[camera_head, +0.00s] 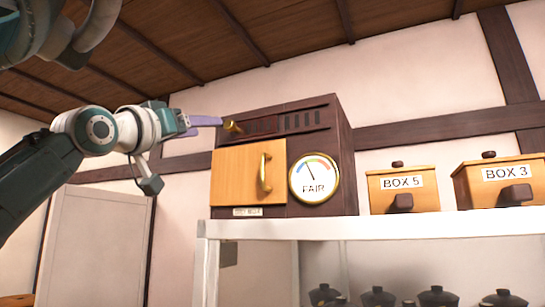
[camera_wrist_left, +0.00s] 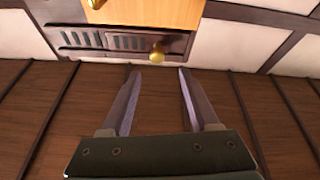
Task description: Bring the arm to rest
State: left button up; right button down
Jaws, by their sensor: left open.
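My left arm comes in from the left in the head view, its wrist raised beside the dark wooden box. My left gripper (camera_head: 207,121) points right, toward the brass knob (camera_head: 232,127) near the top of the box. In the left wrist view the two purple fingers (camera_wrist_left: 159,74) are spread with nothing between them. The knob (camera_wrist_left: 157,55) shows just beyond the fingertips there, apparently apart from them. My right gripper is not in view.
The dark box (camera_head: 325,140) has a shut light-wood door (camera_head: 235,175) with a brass handle (camera_head: 265,173) and a gauge reading FAIR (camera_head: 314,178). BOX 5 (camera_head: 420,198) and BOX 3 (camera_head: 480,188) stand right on the white cabinet (camera_head: 400,228). Dark lidded pots (camera_head: 437,296) sit inside it.

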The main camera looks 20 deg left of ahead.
pick_arm(q)
jog(key=shift+w, duration=0.1)
jog(key=s+d+f+m+g+p, duration=0.1)
jog(key=s+d+f+g+p, duration=0.2)
jog(key=f, duration=0.6)
jog(key=s+d+f+m+g+p, duration=0.15)
jog(key=d+f+g, duration=0.25)
jog(key=f, duration=0.6)
jog(key=s+d+f+m+g+p, duration=0.1)
jog(key=s+d+f+g+p, duration=0.2)
jog(key=f, duration=0.6)
jog(key=s+d+f+g+p, duration=0.1)
jog(key=s+f+g, duration=0.2)
jog(key=s, duration=0.6)
jog(key=s+d+f+g+y+p, duration=0.1)
jog(key=s+f+g, duration=0.2)
jog(key=s, duration=0.6)
jog(key=s+f+g+p, duration=0.2)
jog(key=s+f, duration=0.4)
jog(key=s, duration=0.3)
jog(key=shift+s+d+g, duration=0.4)
